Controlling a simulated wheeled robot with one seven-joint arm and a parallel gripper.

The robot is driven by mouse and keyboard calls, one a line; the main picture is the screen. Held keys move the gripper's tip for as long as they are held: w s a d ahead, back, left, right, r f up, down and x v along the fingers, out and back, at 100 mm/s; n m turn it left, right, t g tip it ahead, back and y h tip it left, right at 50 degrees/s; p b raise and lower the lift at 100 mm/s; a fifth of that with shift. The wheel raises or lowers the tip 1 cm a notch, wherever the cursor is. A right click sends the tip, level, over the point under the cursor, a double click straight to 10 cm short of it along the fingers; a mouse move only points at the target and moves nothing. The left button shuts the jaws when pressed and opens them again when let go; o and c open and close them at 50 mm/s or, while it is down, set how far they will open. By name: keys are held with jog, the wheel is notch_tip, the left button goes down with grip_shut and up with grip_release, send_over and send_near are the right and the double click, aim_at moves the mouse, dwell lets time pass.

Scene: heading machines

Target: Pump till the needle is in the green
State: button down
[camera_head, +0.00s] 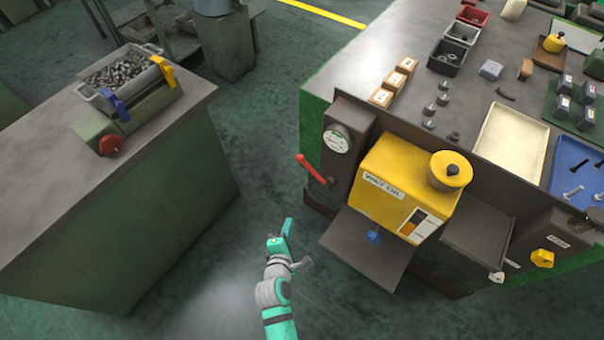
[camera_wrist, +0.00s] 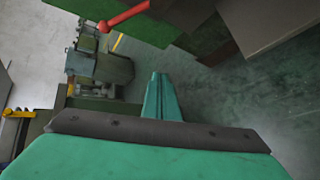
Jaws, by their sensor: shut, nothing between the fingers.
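The gauge (camera_head: 337,140) has a round white dial on a dark box at the near left corner of the machine bench. Its needle and green zone are too small to read. A red lever (camera_head: 311,169) sticks out to the left below the gauge, and it also shows at the top of the wrist view (camera_wrist: 124,17). My gripper (camera_head: 287,228) is shut and empty. It is below and slightly left of the lever in the head view, apart from it. In the wrist view the closed fingers (camera_wrist: 161,78) point toward the floor and a distant machine.
A yellow oil tank (camera_head: 385,178) with a round cap stands right of the gauge, above a dark metal flap (camera_head: 350,245). A side table (camera_head: 60,185) at left bears a bin of metal parts (camera_head: 120,75). Open floor lies between table and bench.

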aim_at(314, 172)
jog(key=w+r+n+h, duration=0.25)
jog(key=w+n, duration=0.25)
jog(key=w, duration=0.6)
jog(key=r+x, duration=0.1)
jog(key=x, duration=0.8)
jog(key=d+r, duration=0.2)
jog(key=shift+s+d+r, duration=0.15)
jog(key=shift+d+r, duration=0.05)
jog(key=shift+r, duration=0.2)
jog(key=shift+a, duration=0.1)
jog(key=shift+r, duration=0.1)
